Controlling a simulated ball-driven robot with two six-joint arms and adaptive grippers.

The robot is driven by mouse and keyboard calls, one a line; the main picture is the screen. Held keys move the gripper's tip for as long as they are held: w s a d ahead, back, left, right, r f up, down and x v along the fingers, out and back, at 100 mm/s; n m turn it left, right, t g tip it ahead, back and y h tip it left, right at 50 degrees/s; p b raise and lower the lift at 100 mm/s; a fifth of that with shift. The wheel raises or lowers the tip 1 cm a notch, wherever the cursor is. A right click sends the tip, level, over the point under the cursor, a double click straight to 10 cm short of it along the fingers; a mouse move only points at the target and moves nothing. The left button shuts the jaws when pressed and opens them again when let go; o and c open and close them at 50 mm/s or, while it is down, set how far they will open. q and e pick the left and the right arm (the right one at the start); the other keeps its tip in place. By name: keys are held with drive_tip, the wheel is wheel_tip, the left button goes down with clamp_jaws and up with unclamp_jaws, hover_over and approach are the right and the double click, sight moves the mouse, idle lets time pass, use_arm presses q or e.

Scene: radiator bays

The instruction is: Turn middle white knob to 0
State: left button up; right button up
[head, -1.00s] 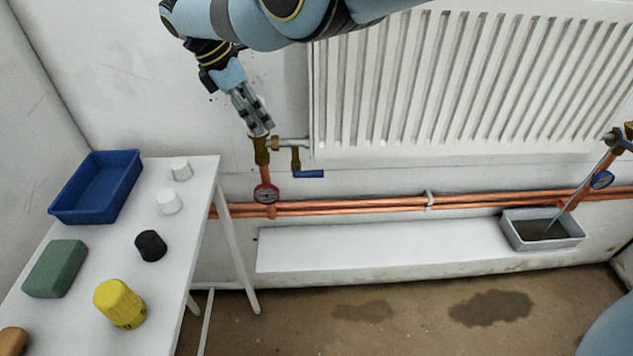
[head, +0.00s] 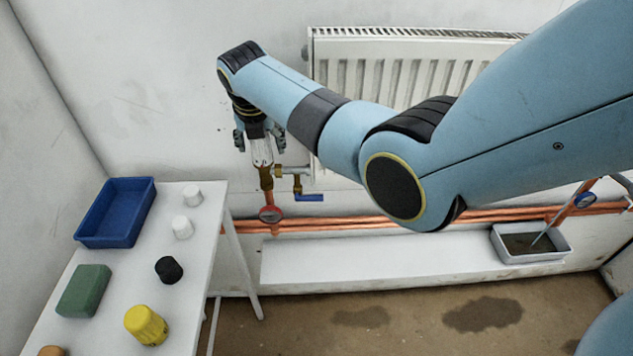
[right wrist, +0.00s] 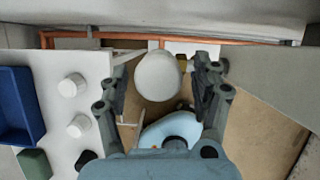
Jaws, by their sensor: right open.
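A white valve knob (head: 262,152) stands upright on a brass valve (head: 266,178) at the radiator's left end. My right gripper (head: 260,140) is above it, pointing down, with its fingers spread on either side of the knob's upper part. In the right wrist view the round white top of the knob (right wrist: 158,76) lies between the two open fingers, with a gap to each visible. No scale mark or number on the knob can be read. My left gripper is not in view.
The radiator (head: 400,85) is partly hidden by my right arm. The left table (head: 205,235) holds a blue tray (head: 100,242), two white caps, a black cap and a yellow object.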

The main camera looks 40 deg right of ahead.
drive_tip(key=v, duration=1)
drive_tip(key=s+f+m+b, duration=0.3)
drive_tip(key=s+f+m, duration=0.1)
drive_tip(key=f, duration=0.9)
drive_tip(key=s+f+m+g+b, duration=0.1)
drive_tip(key=s+f+m+b, duration=0.3)
drive_tip(key=f, duration=0.9)
drive_tip(key=s+f+m+y+b, duration=0.1)
drive_tip(key=s+f+m+b, duration=0.2)
drive_tip(key=s+f, duration=0.6)
drive_tip(key=shift+d+f+m, duration=0.35)
drive_tip(key=shift+f+m, duration=0.55)
drive_tip(key=shift+f, duration=1.15)
